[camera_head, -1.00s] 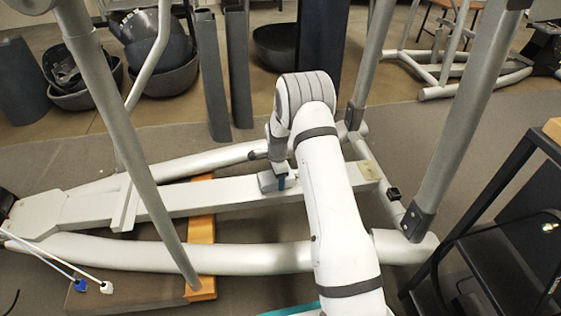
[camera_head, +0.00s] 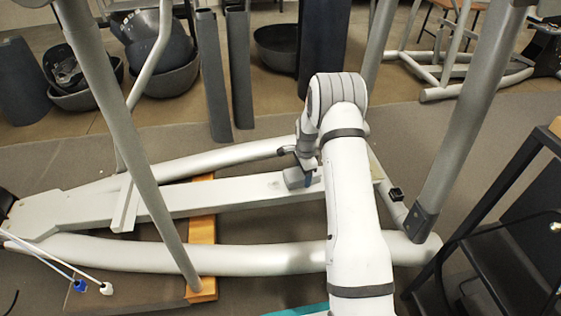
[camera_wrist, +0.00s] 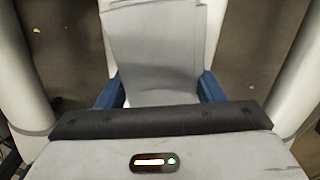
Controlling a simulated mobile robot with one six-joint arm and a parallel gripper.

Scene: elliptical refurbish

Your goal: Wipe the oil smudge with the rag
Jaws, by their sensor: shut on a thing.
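My gripper (camera_head: 304,180) is low over the pale central beam (camera_head: 237,192) of the elliptical frame, partly hidden by my arm. It is shut on the grey rag (camera_head: 294,178), which lies at or on the beam's top; exact contact is hard to tell. In the wrist view the rag (camera_wrist: 150,45) spreads flat between the blue fingertips of my gripper (camera_wrist: 160,92), with the white beam showing at its sides. A faint small mark (camera_head: 274,184), possibly the oil smudge, shows on the beam just left of the rag. Anything under the rag is hidden.
Grey upright tubes stand at the left (camera_head: 130,140) and right (camera_head: 468,120) of my arm. Curved white rails (camera_head: 180,256) flank the beam, with a wooden block (camera_head: 202,232) beneath. A black cart (camera_head: 500,220) stands at right. Dark bins and tubes stand behind.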

